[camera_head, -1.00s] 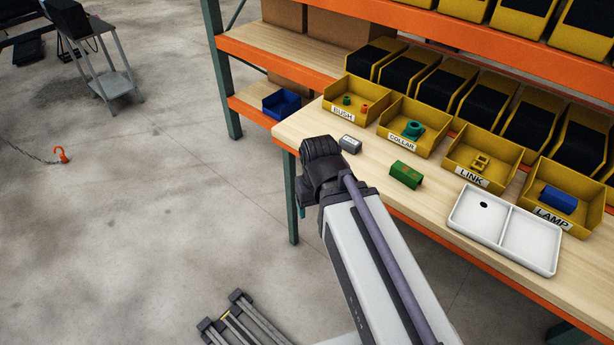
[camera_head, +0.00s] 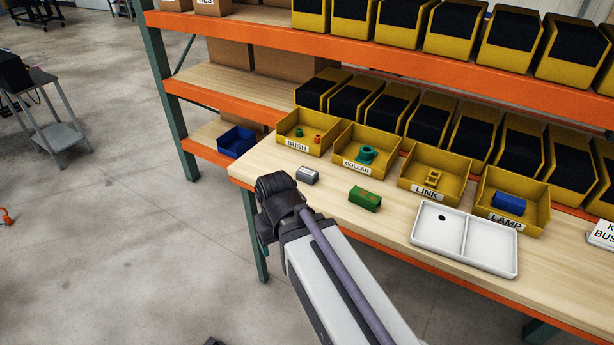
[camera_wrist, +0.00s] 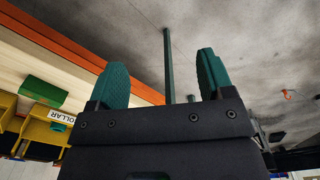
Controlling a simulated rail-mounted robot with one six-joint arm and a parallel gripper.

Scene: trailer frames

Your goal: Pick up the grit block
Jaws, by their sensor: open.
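Two small loose blocks lie on the wooden bench top: a grey block (camera_head: 307,175) with a pale face, and a green block (camera_head: 364,198) with brownish marks on top. No readable name shows which is the grit block. My gripper (camera_wrist: 162,75) is open and empty, its two teal fingers wide apart in the wrist view. The green block also shows there, at the left (camera_wrist: 43,94), clear of the fingers. In the head view my wrist is left of and in front of the grey block and hides the fingers.
Yellow bins marked BUSH (camera_head: 303,133), COLLAR (camera_head: 366,149), LINK (camera_head: 435,174) and LAMP (camera_head: 513,202) line the bench behind the blocks. A white two-part tray (camera_head: 464,239) lies right of the green block. A green rack post (camera_head: 172,107) stands at the left.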

